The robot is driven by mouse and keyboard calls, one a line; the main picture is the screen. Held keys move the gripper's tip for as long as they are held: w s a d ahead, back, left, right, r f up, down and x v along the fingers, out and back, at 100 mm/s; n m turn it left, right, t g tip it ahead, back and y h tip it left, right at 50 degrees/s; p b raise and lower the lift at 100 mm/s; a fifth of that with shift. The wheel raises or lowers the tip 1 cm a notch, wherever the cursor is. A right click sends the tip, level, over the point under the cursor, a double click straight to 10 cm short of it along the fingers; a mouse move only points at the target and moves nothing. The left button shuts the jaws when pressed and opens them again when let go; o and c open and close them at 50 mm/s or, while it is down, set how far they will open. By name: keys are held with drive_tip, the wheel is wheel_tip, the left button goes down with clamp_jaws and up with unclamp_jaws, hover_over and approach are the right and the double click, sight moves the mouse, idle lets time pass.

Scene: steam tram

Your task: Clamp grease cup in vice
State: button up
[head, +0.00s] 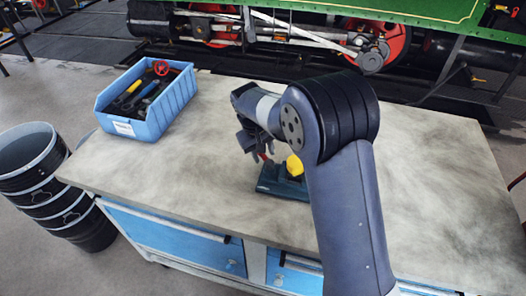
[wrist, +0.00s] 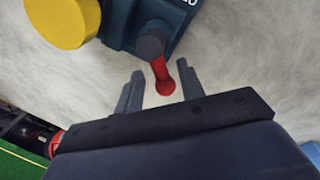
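The dark teal vice (head: 283,182) stands on the workbench, partly hidden behind my arm in the head view. Its body (wrist: 183,22) is at the top of the wrist view. A round yellow piece, likely the grease cup (head: 294,165), sits at the vice; it shows large at the top left of the wrist view (wrist: 62,18). Whether the jaws touch it is hidden. The vice's red handle (wrist: 160,70) points toward my gripper (wrist: 161,80). My gripper is open, with the handle's end between its two fingers and gaps showing on both sides.
A blue crate (head: 158,118) of tools stands at the workbench's back left. The workbench top (head: 200,165) is otherwise clear around the vice. Black bins (head: 45,185) stand on the floor at left. The green tram with its running gear (head: 330,40) is behind the workbench.

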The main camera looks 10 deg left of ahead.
wheel_tip(320, 180, up, 11)
drive_tip(key=s+a, duration=0.1)
drive_tip(key=shift+s+a+f+b, duration=0.15)
drive_tip(key=shift+a+f+b, duration=0.05)
drive_tip(key=shift+a+b, duration=0.2)
drive_tip(key=f, duration=0.3)
drive_tip(key=w+d+f, duration=0.1)
drive_tip(key=f, duration=0.3)
drive_tip(key=f+p, duration=0.1)
drive_tip(key=f, duration=0.2)
drive_tip(key=shift+w+d+f, duration=0.15)
drive_tip(key=shift+d+f, duration=0.25)
drive_tip(key=shift+a+r, duration=0.1)
